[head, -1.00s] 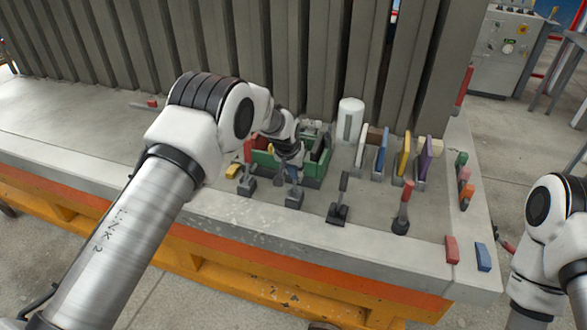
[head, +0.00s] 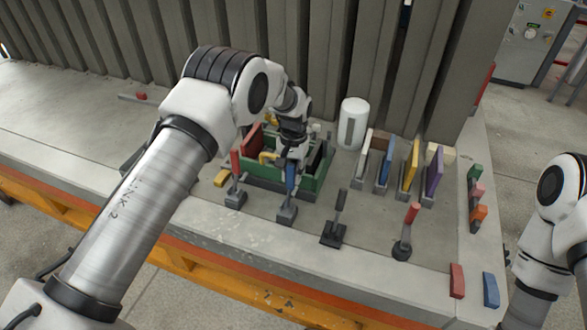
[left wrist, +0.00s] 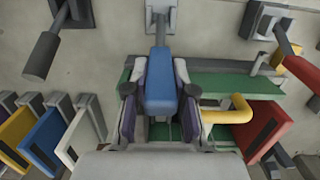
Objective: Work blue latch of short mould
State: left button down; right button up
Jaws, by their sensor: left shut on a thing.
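The blue latch handle (head: 291,177) rises from a grey base (head: 287,213) at the front of the short green mould (head: 312,184). My left gripper (head: 291,160) is over the handle from above and shut on it. In the left wrist view, the blue handle (left wrist: 160,82) sits between the two fingers of my left gripper (left wrist: 160,100), and the green mould (left wrist: 235,84) lies behind it. My right gripper is out of view.
A red-handled latch (head: 235,163) stands left of the blue one. A black-handled latch (head: 340,201) and another red-handled latch (head: 411,214) stand to the right. Racked panels (head: 410,165) and a white cylinder (head: 352,123) are behind. Loose blocks (head: 457,280) lie at the right edge.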

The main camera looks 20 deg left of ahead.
pick_arm(q)
jog(key=c, duration=1)
grip_release()
jog(key=shift+o, duration=0.2)
notch_tip(320, 180, up, 12)
jog(key=w, duration=0.1)
jog(key=shift+w, duration=0.15)
jog(key=shift+f, duration=0.1)
